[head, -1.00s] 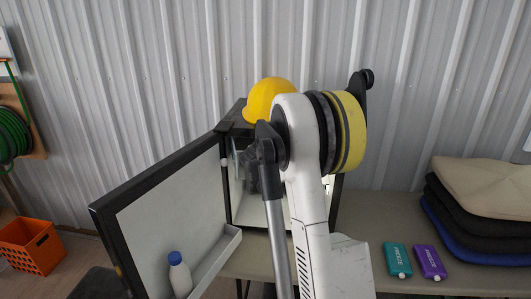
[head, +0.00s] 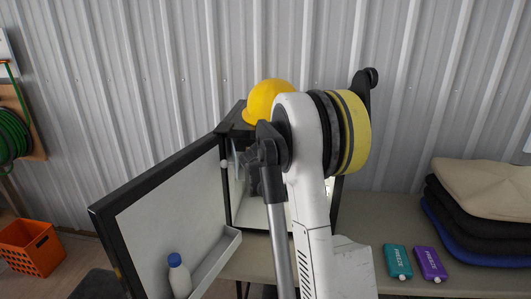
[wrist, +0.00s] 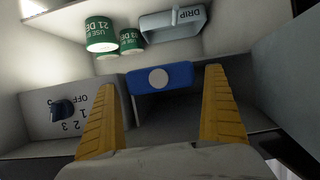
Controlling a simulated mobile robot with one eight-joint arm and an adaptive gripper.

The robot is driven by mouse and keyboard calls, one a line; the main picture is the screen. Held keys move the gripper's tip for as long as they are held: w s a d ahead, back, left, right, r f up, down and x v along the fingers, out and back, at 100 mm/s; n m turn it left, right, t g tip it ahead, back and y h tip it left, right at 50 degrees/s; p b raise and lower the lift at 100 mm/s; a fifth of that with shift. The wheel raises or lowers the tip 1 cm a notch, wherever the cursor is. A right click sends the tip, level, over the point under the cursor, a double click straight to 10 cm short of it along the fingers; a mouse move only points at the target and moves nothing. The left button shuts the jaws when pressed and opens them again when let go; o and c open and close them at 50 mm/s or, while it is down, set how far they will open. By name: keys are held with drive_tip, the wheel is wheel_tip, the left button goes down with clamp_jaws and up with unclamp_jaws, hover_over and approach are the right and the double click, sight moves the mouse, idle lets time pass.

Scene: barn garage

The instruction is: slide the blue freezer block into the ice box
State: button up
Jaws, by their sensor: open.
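The blue freezer block (wrist: 160,78), with a white disc on its face, shows in the wrist view inside the fridge. It lies between and just beyond the tips of my gripper (wrist: 160,84). The two yellow fingers are open, with a gap visible on each side of the block. The ice box (wrist: 261,92) is the grey-walled compartment around the fingers, with a dark interior. How deep the block sits in it is hard to tell. In the head view my arm hides the gripper and block inside the open fridge (head: 226,190).
Green tins (wrist: 101,34) and a grey drip tray (wrist: 172,22) stand near the block. A dial (wrist: 62,108) is at left. The open fridge door (head: 160,215) holds a bottle (head: 179,275). Teal (head: 398,262) and purple (head: 430,264) packs lie on the table. A yellow helmet (head: 268,100) tops the fridge.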

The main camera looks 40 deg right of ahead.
drive_tip(key=v, duration=1.1)
drive_tip(key=shift+a, duration=0.15)
drive_tip(key=shift+w, duration=0.1)
